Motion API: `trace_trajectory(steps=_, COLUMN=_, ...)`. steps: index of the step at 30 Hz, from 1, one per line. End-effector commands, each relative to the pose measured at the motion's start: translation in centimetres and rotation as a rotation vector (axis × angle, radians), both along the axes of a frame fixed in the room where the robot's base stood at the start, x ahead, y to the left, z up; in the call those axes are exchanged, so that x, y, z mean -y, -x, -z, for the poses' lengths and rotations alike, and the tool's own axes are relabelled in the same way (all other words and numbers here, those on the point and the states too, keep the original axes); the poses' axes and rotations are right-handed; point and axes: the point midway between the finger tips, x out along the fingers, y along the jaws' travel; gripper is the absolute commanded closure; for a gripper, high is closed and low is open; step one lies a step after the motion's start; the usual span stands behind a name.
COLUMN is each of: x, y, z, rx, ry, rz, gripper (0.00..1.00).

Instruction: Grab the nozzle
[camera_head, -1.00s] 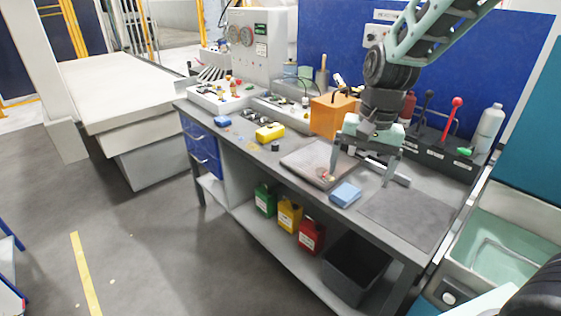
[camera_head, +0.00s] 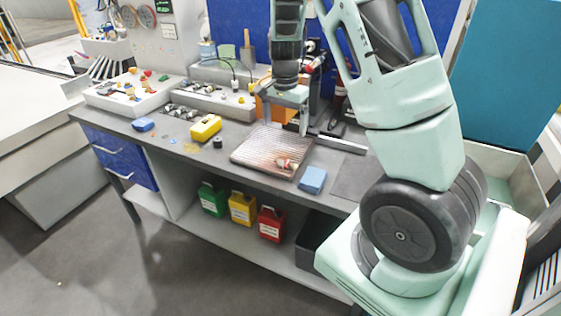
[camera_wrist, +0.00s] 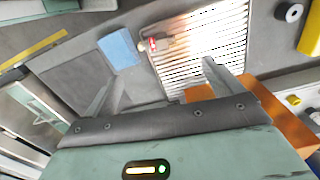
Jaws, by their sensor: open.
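A small nozzle-like piece with a red band (camera_head: 287,164) lies on the ribbed metal tray (camera_head: 256,146), near the tray's front right corner. The same piece (camera_wrist: 157,45) shows in the wrist view, lying by the tray's edge next to a blue block. My gripper (camera_head: 282,125) hangs above the back part of the tray, pointing down. In the wrist view my gripper (camera_wrist: 160,75) has its two fingers wide apart with nothing between them. The piece appears beyond the fingertips, apart from both.
A blue block (camera_head: 313,180) lies just right of the tray. An orange box (camera_head: 272,108) stands behind it, close to my gripper. A yellow case (camera_head: 206,127) and a small black cylinder (camera_head: 217,143) are to the left. A dark mat (camera_head: 352,176) lies at right, bare where visible.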

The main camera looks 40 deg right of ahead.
Motion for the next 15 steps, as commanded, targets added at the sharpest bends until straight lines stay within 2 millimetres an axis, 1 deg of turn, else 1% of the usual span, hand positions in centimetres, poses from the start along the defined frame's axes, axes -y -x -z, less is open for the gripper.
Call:
trace_trajectory(steps=1, x=0.0, y=0.1, z=1.1, rx=-0.005, ry=-0.001, rz=0.003, gripper=0.08)
trace_trajectory(steps=3, x=0.0, y=0.2, z=2.6, rx=-0.006, ry=-0.002, rz=0.002, gripper=0.08)
trace_trajectory(steps=7, x=0.0, y=0.2, z=5.1, rx=-0.005, ry=-0.002, rz=0.003, gripper=0.08)
trace_trajectory(steps=10, x=0.0, y=0.1, z=6.4, rx=-0.002, ry=-0.001, rz=0.001, gripper=0.08)
trace_trajectory(steps=15, x=0.0, y=0.1, z=7.5, rx=-0.001, ry=-0.001, rz=0.0, gripper=0.08)
